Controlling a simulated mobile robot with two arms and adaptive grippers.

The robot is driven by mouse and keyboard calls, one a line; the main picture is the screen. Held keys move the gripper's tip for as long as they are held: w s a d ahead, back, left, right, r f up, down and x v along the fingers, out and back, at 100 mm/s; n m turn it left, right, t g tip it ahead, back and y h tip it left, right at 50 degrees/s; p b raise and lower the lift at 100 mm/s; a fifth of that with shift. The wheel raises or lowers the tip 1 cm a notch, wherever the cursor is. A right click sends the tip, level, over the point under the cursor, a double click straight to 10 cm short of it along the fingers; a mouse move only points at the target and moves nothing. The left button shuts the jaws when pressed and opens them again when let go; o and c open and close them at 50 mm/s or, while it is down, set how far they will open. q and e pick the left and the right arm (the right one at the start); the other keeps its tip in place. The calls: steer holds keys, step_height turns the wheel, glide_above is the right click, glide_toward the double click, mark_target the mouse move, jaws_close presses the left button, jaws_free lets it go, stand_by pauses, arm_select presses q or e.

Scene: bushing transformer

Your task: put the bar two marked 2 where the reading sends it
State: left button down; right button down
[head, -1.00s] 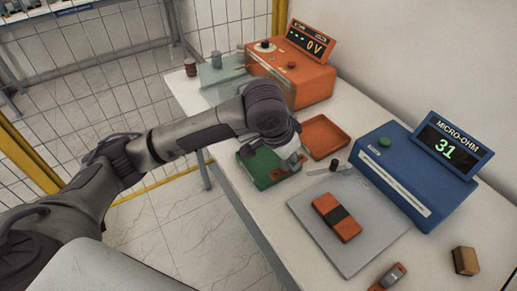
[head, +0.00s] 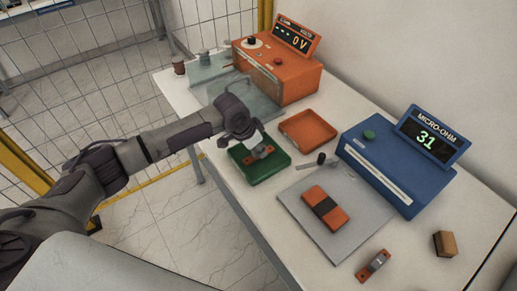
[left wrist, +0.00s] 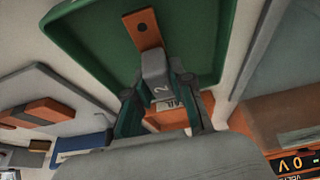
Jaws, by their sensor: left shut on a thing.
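My left gripper (head: 258,141) points down over the green tray (head: 246,178). It is shut on bar two (left wrist: 154,68), a copper-coloured bar with a hole and a grey middle marked 2. The bar also shows in the head view (head: 264,151), within the tray's outline. I cannot tell whether it touches the tray floor. The blue micro-ohm meter (head: 385,178) shows 31 on its display (head: 427,138). An orange tray (head: 308,131) beside the green one is empty. My right gripper is not in view.
A grey plate (head: 350,235) carries an orange block with a black band (head: 325,207). Another bar with a grey middle (head: 373,265) and a brown block (head: 445,243) lie at the front right. An orange voltmeter unit (head: 280,75) and a clear guard (head: 245,92) stand behind the trays.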

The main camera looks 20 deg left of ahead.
arm_select(q)
steer(key=shift+f, duration=0.65)
steer(key=c, duration=1)
jaws_free()
steer(key=shift+f, duration=0.15)
steer(key=shift+r, duration=0.2)
steer(key=b+v, duration=0.1)
steer(key=v, duration=1.1)
steer(key=shift+b, duration=0.35)
